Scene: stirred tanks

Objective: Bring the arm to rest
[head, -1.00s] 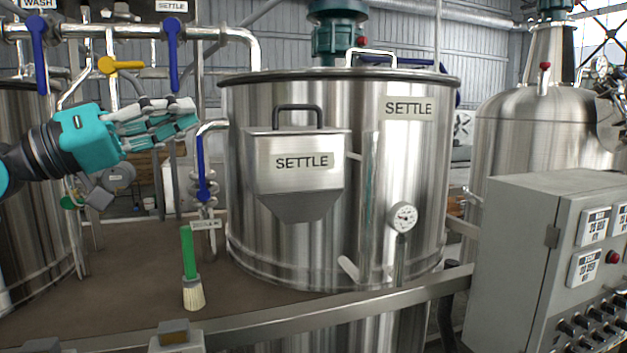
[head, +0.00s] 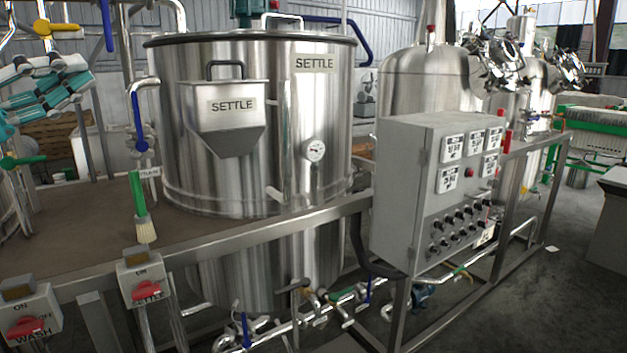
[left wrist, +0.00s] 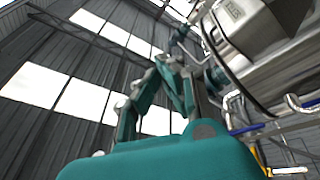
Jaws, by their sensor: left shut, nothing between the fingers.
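My left gripper (head: 62,82) is at the left edge of the head view, teal and grey, raised above the brown deck and left of the SETTLE tank (head: 330,110). It is shut and empty, and apart from the tank. In the left wrist view its teal fingers (left wrist: 158,92) show against the grey wall and bright windows, with the tank tilted at upper right. My left arm's links are mostly out of the head view. My right gripper is not in view.
Blue-handled valve pipes (head: 138,120) stand between gripper and tank. A grey control box (head: 430,190) is at centre right. WASH (head: 28,318) and SETTLE (head: 146,283) switches sit along the front rail. Open floor lies at right.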

